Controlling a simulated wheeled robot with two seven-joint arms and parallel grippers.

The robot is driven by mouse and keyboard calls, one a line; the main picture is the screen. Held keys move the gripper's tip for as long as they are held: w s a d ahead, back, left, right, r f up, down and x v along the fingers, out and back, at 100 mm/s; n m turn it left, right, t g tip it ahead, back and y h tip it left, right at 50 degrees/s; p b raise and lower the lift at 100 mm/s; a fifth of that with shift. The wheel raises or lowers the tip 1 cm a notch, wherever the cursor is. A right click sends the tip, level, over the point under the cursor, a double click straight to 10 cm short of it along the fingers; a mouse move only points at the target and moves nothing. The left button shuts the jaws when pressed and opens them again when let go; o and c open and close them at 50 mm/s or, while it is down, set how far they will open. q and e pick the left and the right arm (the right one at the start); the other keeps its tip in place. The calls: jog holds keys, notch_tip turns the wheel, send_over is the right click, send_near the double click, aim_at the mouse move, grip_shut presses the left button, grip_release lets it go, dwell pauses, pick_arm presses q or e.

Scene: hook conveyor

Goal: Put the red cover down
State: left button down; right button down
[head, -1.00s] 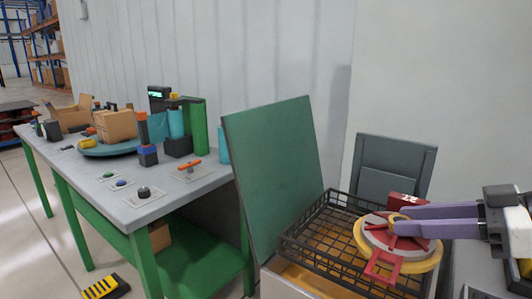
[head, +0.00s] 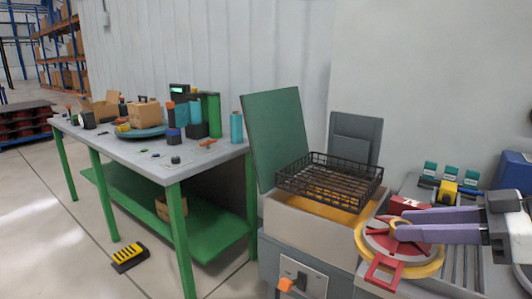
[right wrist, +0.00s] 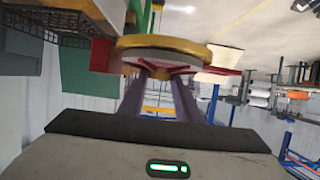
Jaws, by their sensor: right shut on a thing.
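The red cover (head: 384,270) has red spokes and a red handle-like frame, with a yellow ring and a pale disc around its middle. My right gripper (head: 401,230) has purple fingers shut on the cover's centre. The cover is at the lower right of the head view, right of the wire basket and in front of the roller surface. Whether it touches anything below cannot be told. In the right wrist view the cover (right wrist: 165,47) spans above my two fingers, its yellow rim edge-on. My left gripper is not in view.
A black wire basket (head: 328,182) sits on an open-lidded machine (head: 310,222) with a green lid (head: 274,138). Rollers (head: 463,262) and small teal-topped items (head: 447,172) lie at right. A blue bin (head: 514,170) stands beyond. A cluttered grey table (head: 140,152) is at left.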

aim_at(400, 269)
jog(key=f, duration=0.1)
jog(key=a+f, duration=0.1)
jog(key=shift+a+f, duration=0.15)
jog(key=shift+f, duration=0.25)
jog(key=shift+g, duration=0.3)
jog(key=f, duration=0.1)
jog(key=s+a+f, duration=0.1)
jog(key=s+f, duration=0.1)
jog(key=f, duration=0.1)
jog(key=shift+s+a, duration=0.25)
jog(key=shift+a, duration=0.1)
jog(key=s+a+f, duration=0.1)
jog(key=s+f, duration=0.5)
jog(key=f, duration=0.1)
jog(key=shift+s+a, duration=0.25)
jog(key=shift+s, duration=0.1)
jog(key=shift+r, duration=0.1)
